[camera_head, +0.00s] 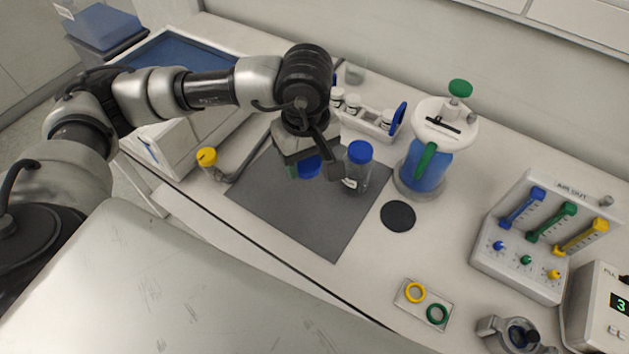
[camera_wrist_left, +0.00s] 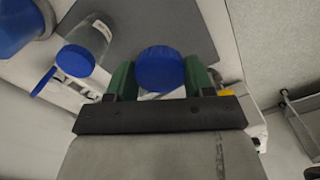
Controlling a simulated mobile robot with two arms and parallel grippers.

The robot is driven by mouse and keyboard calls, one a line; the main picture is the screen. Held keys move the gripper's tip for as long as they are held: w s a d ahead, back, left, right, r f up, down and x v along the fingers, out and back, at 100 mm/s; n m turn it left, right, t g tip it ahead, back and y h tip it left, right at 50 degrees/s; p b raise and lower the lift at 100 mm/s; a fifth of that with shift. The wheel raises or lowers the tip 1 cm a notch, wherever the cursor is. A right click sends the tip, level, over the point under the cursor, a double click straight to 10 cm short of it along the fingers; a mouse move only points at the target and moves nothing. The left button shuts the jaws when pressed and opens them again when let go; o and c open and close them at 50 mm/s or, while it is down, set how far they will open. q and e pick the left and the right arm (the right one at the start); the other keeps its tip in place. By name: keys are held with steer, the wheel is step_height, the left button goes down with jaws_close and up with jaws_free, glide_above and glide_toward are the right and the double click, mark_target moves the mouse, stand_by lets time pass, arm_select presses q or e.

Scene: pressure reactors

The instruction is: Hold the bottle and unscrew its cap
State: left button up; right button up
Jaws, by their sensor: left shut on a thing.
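My left gripper (camera_head: 302,170) is shut on a bottle with a blue cap (camera_head: 308,166), above the grey mat. In the left wrist view the blue cap (camera_wrist_left: 160,68) lies between the two green fingers, on the bottle's top. Only a small pale part shows below the cap; the rest of the bottle is hidden. I cannot tell whether it touches the mat. A second clear bottle (camera_head: 354,180) with a blue cap (camera_head: 360,152) stands upright on the mat, just right of the gripper. My right gripper is not in view.
The grey mat (camera_head: 300,225) is bare in front. Close to the right stand a blue vessel (camera_head: 424,170) and a black disc (camera_head: 398,216). A rack with white-capped vials (camera_head: 370,120) stands behind. A ring tray (camera_head: 425,304) lies front right.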

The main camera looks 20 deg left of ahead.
arm_select(q)
steer(key=n, duration=0.2)
steer(key=s+f+n, duration=0.1)
steer(key=n, duration=0.1)
steer(key=shift+n, duration=0.3)
steer(key=shift+s+f+n, duration=0.2)
steer(key=shift+f+n, duration=0.05)
steer(key=shift+n, duration=0.95)
steer(key=n, duration=0.4)
steer(key=shift+s+d+f+b, duration=0.2)
steer(key=shift+s+f+b, duration=0.1)
steer(key=shift+s+b, duration=0.1)
steer(key=n+b, duration=0.2)
steer(key=n, duration=2.4)
glide_above(303, 190)
step_height(303, 190, down, 10)
steer(key=shift+f, duration=0.2)
step_height(303, 190, down, 4)
steer(key=shift+r, duration=0.1)
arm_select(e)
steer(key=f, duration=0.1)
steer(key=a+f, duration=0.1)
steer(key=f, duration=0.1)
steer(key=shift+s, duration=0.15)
